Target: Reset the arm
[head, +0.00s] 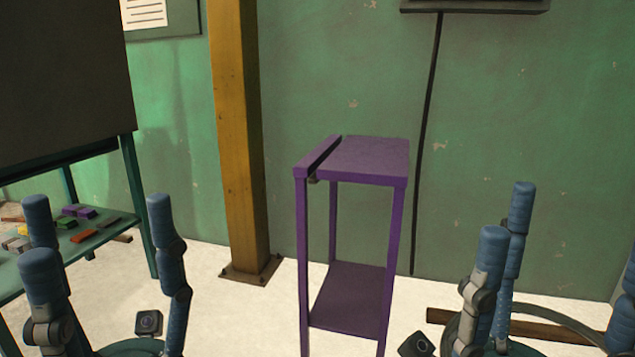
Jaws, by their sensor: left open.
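My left gripper (100,240) is at the bottom left, with blue padded fingers pointing up. Its fingers are spread wide with nothing between them. My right gripper (565,260) is at the bottom right, partly cut off by the picture's right edge. Its blue fingers also stand apart, and no object shows between them. A purple stand (370,155) is between the two grippers in the picture, farther away. Neither gripper appears to touch it.
A yellow post (238,140) stands before the green wall (330,70). At left, a dark board (65,80) is above a green shelf (100,240) holding several small coloured pieces. The purple stand's top is bare. Pale floor (225,310) is clear left of it.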

